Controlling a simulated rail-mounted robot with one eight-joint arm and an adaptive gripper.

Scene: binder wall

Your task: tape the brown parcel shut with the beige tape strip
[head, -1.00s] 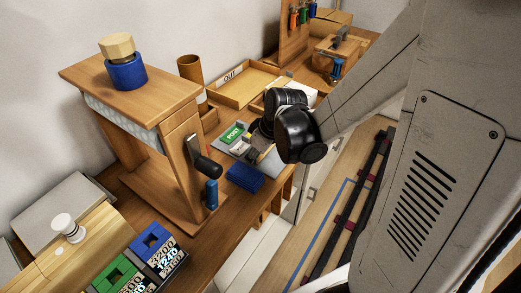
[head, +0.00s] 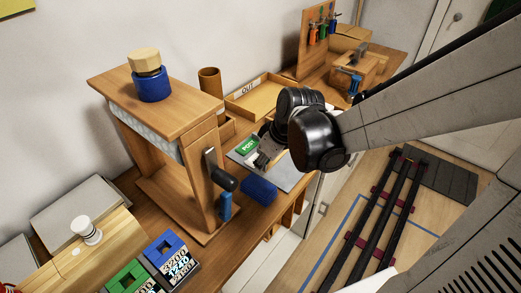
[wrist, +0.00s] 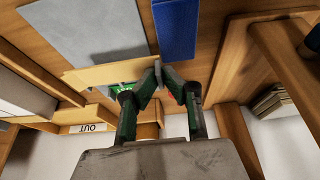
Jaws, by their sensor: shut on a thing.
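My gripper (wrist: 158,72) is shut on one end of a flat beige tape strip (wrist: 105,74), which extends to the left in the wrist view. In the head view my black wrist hides most of the gripper, above the grey mat (head: 292,178). The strip's contact with anything below cannot be told. I cannot identify the brown parcel for certain; a tan box (head: 350,37) stands at the far back.
A wooden stand (head: 155,95) with a blue jar is on the left. A blue pad (head: 258,190) and a green POST block (head: 247,146) lie near the mat. The OUT tray (head: 262,109) is behind. The floor on the right holds dark rails (head: 370,235).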

